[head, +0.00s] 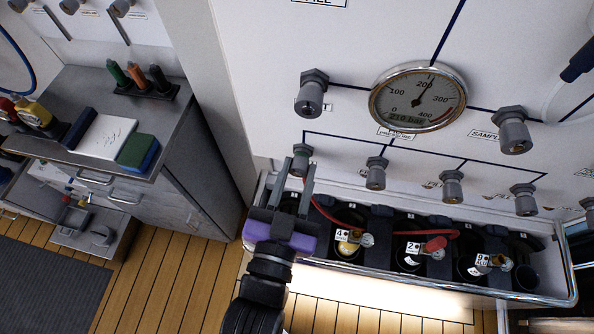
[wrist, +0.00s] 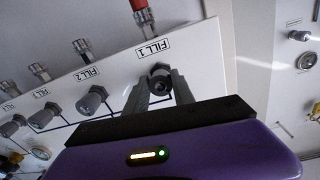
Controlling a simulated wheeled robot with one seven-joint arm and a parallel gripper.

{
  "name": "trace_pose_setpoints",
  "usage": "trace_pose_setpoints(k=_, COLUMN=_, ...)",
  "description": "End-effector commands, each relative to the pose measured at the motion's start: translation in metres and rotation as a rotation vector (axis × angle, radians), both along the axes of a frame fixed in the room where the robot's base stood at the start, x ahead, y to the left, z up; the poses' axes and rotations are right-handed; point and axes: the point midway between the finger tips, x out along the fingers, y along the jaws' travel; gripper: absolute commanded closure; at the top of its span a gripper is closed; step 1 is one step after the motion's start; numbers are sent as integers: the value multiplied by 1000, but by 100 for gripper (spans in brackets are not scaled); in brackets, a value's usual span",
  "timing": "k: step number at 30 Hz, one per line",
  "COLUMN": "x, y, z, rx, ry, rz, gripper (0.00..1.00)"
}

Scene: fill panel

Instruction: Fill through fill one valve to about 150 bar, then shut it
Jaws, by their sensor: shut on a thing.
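My gripper (head: 302,175) reaches up to the leftmost knob (head: 301,156) in the lower row of the panel. In the wrist view my gripper (wrist: 160,90) has its fingers on both sides of this dark grey knob (wrist: 160,80), the fill one valve, beside the "FILL 1" label (wrist: 153,48). The fingers are shut on it. The round pressure gauge (head: 415,95) has its needle a little past 200, and its small display seems to read 210 bar. How far the valve is turned cannot be told.
More grey knobs (head: 375,173) line the panel to the right. Below is a metal trough (head: 420,282) with numbered bottles (head: 345,245) and a red hose (head: 335,213). A grey cabinet (head: 170,190) stands at left. Wooden floor (head: 180,275) is clear in front.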

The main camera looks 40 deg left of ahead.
Motion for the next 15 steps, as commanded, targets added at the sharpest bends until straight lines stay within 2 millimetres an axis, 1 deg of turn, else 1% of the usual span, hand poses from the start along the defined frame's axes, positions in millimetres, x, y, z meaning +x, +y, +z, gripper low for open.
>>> trace_pose_setpoints(k=4, x=-1, y=1, z=0, rx=1, ry=2, rz=2, gripper=100)
trace_pose_setpoints(k=5, x=-1, y=1, z=0, rx=1, ry=2, rz=2, gripper=68)
trace_pose_setpoints(k=6, x=-1, y=1, z=0, rx=2, ry=2, rz=2, gripper=60)
trace_pose_setpoints(k=8, x=-1, y=1, z=0, rx=2, ry=2, rz=2, gripper=49)
trace_pose_setpoints(k=15, x=-1, y=1, z=0, rx=2, ry=2, rz=1, gripper=49)
